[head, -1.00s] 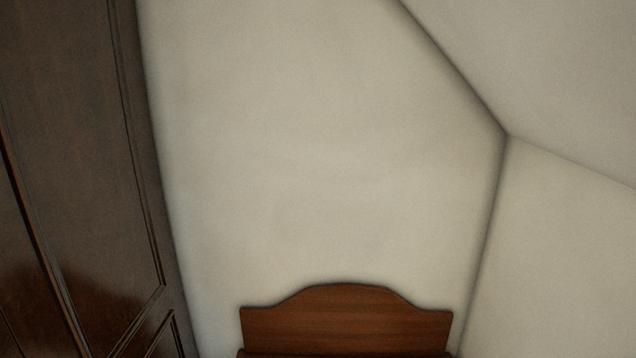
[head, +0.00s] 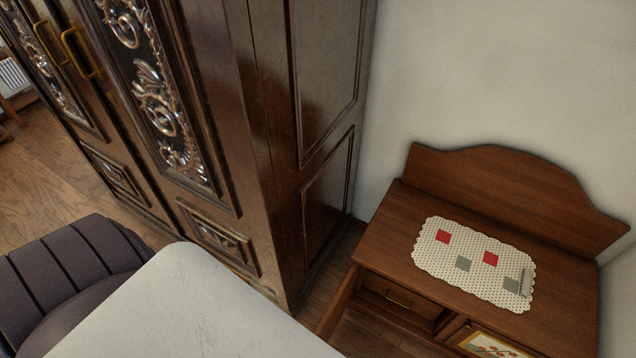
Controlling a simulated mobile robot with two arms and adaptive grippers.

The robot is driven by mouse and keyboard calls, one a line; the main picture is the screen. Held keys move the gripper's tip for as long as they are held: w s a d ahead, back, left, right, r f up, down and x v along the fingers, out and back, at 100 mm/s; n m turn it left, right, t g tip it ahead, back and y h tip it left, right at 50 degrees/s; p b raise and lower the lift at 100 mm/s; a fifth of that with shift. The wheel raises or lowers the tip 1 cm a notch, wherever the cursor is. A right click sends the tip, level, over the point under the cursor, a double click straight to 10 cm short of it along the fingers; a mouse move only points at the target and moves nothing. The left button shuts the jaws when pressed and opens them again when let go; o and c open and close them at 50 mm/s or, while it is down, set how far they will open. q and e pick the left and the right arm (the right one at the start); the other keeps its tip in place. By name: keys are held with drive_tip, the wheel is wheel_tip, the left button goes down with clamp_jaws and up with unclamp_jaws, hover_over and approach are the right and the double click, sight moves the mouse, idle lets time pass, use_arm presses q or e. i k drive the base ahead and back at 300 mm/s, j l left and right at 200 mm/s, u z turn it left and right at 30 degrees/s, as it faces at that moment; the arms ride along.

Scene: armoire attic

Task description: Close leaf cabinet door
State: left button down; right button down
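A low brown wooden cabinet (head: 386,236) with a curved backboard stands at the right against the wall. A narrow brown panel (head: 337,303) juts out from its left front edge towards me, seen nearly edge-on, and looks like a door standing open. A panel with a floral picture (head: 490,345) shows at the cabinet's front right, cut off by the bottom edge. I cannot tell whether it has a leaf design. Neither of my grippers is in view.
A tall dark armoire (head: 258,130) with carved doors and brass handles (head: 80,52) stands at the left, doors apparently shut. A dotted cloth (head: 455,277) lies on the cabinet top. A pale scratched surface (head: 190,310) and a dark ribbed seat-like thing (head: 75,262) fill the foreground.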

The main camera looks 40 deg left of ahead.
sight(330, 319)
drive_tip(key=k+j+z, duration=0.15)
drive_tip(key=j, duration=0.3)
drive_tip(key=k+j+z, duration=0.2)
drive_tip(key=j, duration=0.25)
drive_tip(key=j+z, duration=0.15)
drive_tip(key=j, duration=0.3)
drive_tip(key=k+j+z, duration=0.15)
drive_tip(key=j, duration=0.25)
drive_tip(key=k+j+z, duration=0.15)
drive_tip(key=k+j, duration=0.15)
